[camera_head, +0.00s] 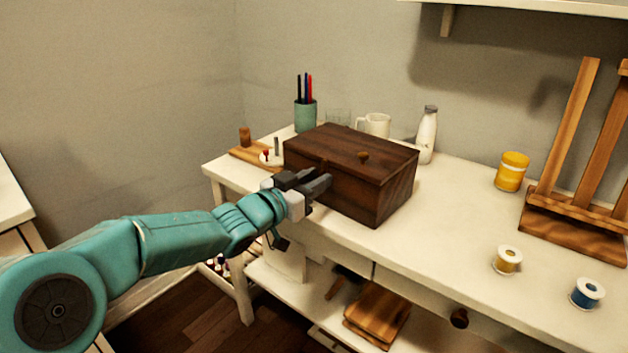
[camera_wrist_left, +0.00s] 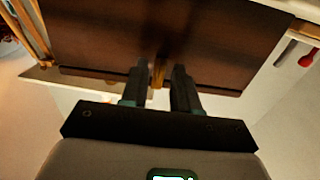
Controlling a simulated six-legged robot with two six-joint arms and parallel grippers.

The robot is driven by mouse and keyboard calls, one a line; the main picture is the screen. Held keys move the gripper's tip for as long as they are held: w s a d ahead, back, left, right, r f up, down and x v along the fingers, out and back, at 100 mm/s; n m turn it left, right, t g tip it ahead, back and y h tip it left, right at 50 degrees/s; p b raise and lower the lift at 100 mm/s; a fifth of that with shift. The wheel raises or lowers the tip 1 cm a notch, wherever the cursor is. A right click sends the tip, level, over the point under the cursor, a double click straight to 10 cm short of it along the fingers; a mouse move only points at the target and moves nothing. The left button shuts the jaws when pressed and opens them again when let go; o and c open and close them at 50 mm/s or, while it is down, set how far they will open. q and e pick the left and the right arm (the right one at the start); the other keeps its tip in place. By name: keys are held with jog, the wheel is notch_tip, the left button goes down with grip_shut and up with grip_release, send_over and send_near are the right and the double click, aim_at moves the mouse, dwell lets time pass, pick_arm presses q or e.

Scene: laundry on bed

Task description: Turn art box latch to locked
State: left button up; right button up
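The art box (camera_head: 345,150) is a dark brown wooden box with its lid down, standing on the white table. A small round wooden knob (camera_head: 363,157) sits on its lid. My left gripper (camera_head: 318,184) is at the box's front face. In the left wrist view the box front (camera_wrist_left: 110,40) fills the top, and a small brass-coloured latch piece (camera_wrist_left: 159,72) stands between the two fingers (camera_wrist_left: 160,80). The fingers are apart, with a gap on each side of it. In the head view the gripper hides the latch, and its setting cannot be read. My right gripper is out of view.
Behind the box stand a green pen cup (camera_head: 305,116), a white mug (camera_head: 374,124) and a white bottle (camera_head: 427,135). A yellow jar (camera_head: 512,171), an easel (camera_head: 575,235) and two spools (camera_head: 507,260) stand right.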

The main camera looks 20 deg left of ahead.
pick_arm(q)
jog(key=p+v, duration=0.2)
jog(key=v, duration=1.4)
jog(key=shift+s+p, duration=0.2)
jog(key=shift+p, duration=0.2)
